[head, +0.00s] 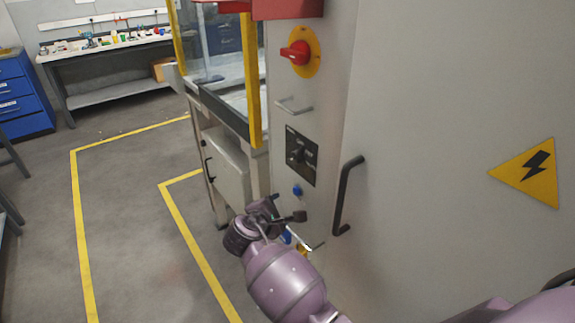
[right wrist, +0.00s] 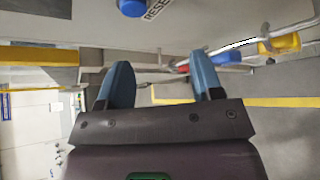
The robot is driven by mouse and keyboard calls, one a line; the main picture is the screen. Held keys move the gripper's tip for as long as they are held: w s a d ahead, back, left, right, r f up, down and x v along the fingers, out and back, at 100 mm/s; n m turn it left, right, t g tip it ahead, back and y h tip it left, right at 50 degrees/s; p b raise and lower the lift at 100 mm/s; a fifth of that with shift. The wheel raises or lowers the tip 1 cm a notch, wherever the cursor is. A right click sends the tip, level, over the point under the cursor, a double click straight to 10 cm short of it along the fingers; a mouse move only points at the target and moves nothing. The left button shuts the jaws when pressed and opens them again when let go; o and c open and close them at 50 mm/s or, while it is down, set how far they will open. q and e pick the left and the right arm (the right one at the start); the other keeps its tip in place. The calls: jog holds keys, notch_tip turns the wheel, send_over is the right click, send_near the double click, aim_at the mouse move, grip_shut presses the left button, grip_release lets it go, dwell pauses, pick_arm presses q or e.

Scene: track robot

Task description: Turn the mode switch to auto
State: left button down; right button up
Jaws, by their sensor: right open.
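The mode switch (head: 299,155) is a dark knob on a square black plate on the narrow face of the grey cabinet. Its small markings are too small to read, so its setting cannot be told. My right gripper (head: 281,213) is below the plate, close to the cabinet face and near a blue button (head: 297,190). In the right wrist view the gripper (right wrist: 162,75) has its two blue fingers apart with nothing between them. The blue button (right wrist: 132,7), labelled RESET, shows at the top there; the mode switch does not. My left gripper is out of view.
A red rotary knob (head: 296,53) on a yellow disc sits above the switch, with a small metal handle (head: 294,107) between. A black door handle (head: 347,196) stands to the right. Pipes with a yellow fitting (right wrist: 281,43) lie low. Open floor is at left.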

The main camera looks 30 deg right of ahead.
notch_tip(320, 180, up, 5)
jog(key=w+a+n+g+h+b, duration=0.1)
jog(key=w+a+g+h, duration=0.1)
jog(key=h, duration=0.2)
jog(key=g+h+b, duration=0.1)
jog(key=g+h, duration=0.2)
jog(key=g, duration=0.1)
send_near(290, 160)
pick_arm(q)
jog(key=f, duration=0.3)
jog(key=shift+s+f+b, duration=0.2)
jog(key=shift+b, duration=0.2)
pick_arm(e)
jog(key=d, duration=0.6)
jog(key=w+d, duration=0.1)
jog(key=d, duration=0.2)
jog(key=shift+d, duration=0.4)
